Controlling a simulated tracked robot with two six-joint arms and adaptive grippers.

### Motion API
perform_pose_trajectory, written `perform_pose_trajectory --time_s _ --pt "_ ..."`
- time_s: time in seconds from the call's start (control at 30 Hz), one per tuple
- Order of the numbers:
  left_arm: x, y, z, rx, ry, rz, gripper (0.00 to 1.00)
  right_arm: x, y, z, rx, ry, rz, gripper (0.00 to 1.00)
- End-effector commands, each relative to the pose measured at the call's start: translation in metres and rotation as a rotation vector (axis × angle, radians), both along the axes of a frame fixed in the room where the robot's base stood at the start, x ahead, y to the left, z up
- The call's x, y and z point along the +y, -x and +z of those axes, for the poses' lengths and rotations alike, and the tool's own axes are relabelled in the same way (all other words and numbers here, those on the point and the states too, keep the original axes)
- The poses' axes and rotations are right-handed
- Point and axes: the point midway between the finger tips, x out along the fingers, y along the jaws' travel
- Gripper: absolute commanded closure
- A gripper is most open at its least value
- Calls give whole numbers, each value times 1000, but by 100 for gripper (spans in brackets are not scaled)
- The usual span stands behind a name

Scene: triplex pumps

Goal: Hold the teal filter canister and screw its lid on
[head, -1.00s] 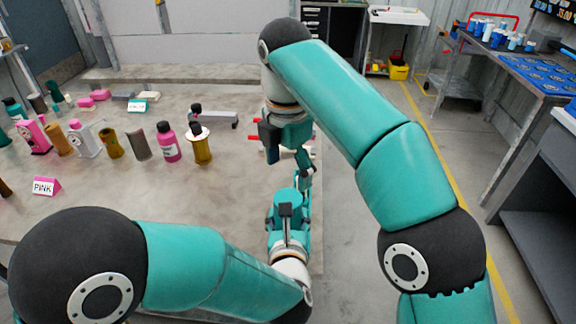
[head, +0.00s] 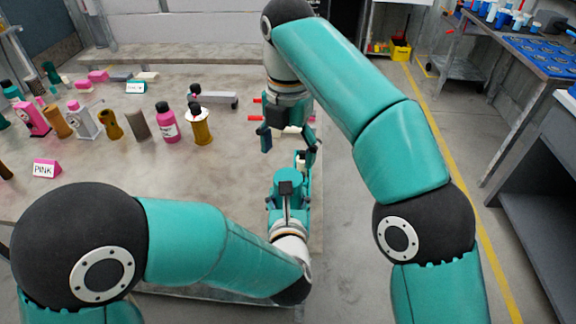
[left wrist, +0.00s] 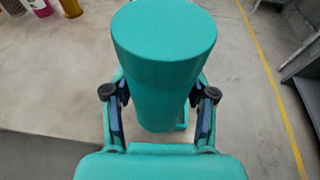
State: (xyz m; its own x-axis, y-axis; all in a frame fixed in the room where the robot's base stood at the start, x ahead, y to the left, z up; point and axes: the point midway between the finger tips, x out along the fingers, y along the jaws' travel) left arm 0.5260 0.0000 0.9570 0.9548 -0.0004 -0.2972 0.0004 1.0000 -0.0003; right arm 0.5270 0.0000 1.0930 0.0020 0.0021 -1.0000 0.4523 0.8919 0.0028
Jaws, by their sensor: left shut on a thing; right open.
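The teal filter canister (left wrist: 162,112) stands upright between the fingers of my left gripper (left wrist: 160,96) in the left wrist view. Its upper part (left wrist: 164,30) is wider, teal and flat-topped, with a step below it; I cannot tell for sure whether this is the lid. In the head view the teal top (head: 287,174) shows behind a black block on my left wrist. My right gripper (head: 287,145) is open above and beyond the canister, apart from it. Its fingers are spread and I see nothing held between them.
The table's right edge runs beside my grippers. Open floor (head: 375,280) lies right of it.

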Motion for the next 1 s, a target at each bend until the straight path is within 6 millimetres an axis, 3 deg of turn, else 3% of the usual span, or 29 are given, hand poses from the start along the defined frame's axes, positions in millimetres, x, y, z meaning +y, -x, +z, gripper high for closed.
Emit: perform_pose_trajectory --time_s 0.53,0.97,1.0 --pt "0 0 1 -2 1 0 100 0 1 -63 3 1 -2 20" --pt "0 0 1 -2 1 0 100 0 0 -72 1 0 -1 20" --pt "0 0 1 -2 1 0 100 0 1 -72 1 0 -1 25"
